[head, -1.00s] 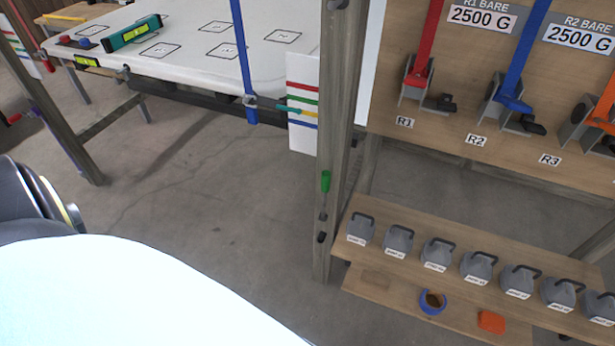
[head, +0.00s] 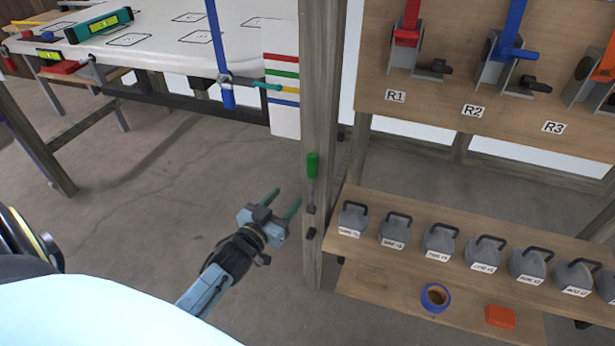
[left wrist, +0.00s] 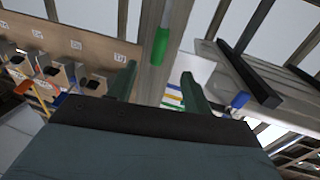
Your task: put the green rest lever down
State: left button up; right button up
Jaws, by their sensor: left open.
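The green rest lever (head: 312,166) is on the wooden post (head: 322,120). Its green grip points up, above a dark pivot low on the post. My left gripper (head: 282,196) is open and empty, to the left of the lever and a little lower in the head view. In the left wrist view the green grip (left wrist: 160,46) shows beyond and between the two fingers (left wrist: 157,82), apart from them. My right gripper is in neither view.
A shelf (head: 375,262) with several grey weights stands right of the post. A blue tape roll (head: 435,297) and an orange block (head: 500,317) lie on the lower shelf. A striped card (head: 284,110) is beside the post.

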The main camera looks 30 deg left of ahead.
aim_at(309, 172)
pick_arm(q)
jog(key=w+b, duration=0.2)
jog(key=w, duration=0.8)
jog(key=shift+a+f, duration=0.1)
jog(key=shift+a, duration=0.05)
jog(key=shift+w, duration=0.8)
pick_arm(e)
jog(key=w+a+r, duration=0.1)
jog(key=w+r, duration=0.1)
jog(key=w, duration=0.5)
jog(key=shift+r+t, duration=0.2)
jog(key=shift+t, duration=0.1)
pick_arm(q)
grip_shut()
